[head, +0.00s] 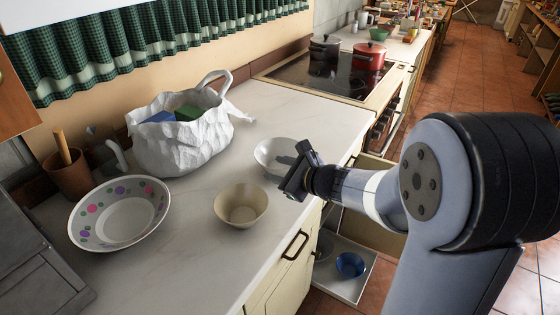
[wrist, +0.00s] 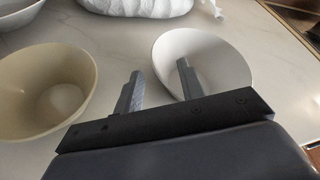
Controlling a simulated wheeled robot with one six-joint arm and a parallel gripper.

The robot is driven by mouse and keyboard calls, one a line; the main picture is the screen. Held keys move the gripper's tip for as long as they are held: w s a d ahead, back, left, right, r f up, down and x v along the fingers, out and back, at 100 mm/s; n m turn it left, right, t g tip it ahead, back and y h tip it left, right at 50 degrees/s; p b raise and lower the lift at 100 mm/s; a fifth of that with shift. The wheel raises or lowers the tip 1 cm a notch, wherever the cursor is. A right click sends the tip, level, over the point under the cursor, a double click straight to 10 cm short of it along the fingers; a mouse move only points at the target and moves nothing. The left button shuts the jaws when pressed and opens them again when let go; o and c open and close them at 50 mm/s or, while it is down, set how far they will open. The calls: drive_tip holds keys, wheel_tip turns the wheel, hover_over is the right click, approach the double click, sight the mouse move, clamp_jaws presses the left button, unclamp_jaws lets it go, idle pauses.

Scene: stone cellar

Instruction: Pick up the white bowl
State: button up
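The white bowl (head: 272,154) stands upright on the pale countertop, just beyond my gripper, which hides part of its right side. In the wrist view the white bowl (wrist: 205,62) lies ahead and right of centre. My gripper (head: 292,172) is over the counter near the front edge. In the wrist view its two fingers (wrist: 160,85) are spread apart with nothing between them. The right finger overlaps the bowl's inside in the picture, and the left finger is outside its left rim. I cannot tell whether either touches the bowl.
A beige bowl (head: 241,205) stands close to the left. A dotted plate (head: 120,212), a white bag (head: 183,140) and a brown utensil pot (head: 68,176) are farther left. A stove (head: 330,75) with pots is behind. An open drawer (head: 342,270) holds a blue bowl (head: 349,264) below.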

drive_tip(key=x, duration=0.4)
drive_tip(key=shift+w+f, duration=0.1)
drive_tip(key=shift+f, duration=0.1)
drive_tip(key=shift+c, duration=0.6)
clamp_jaws()
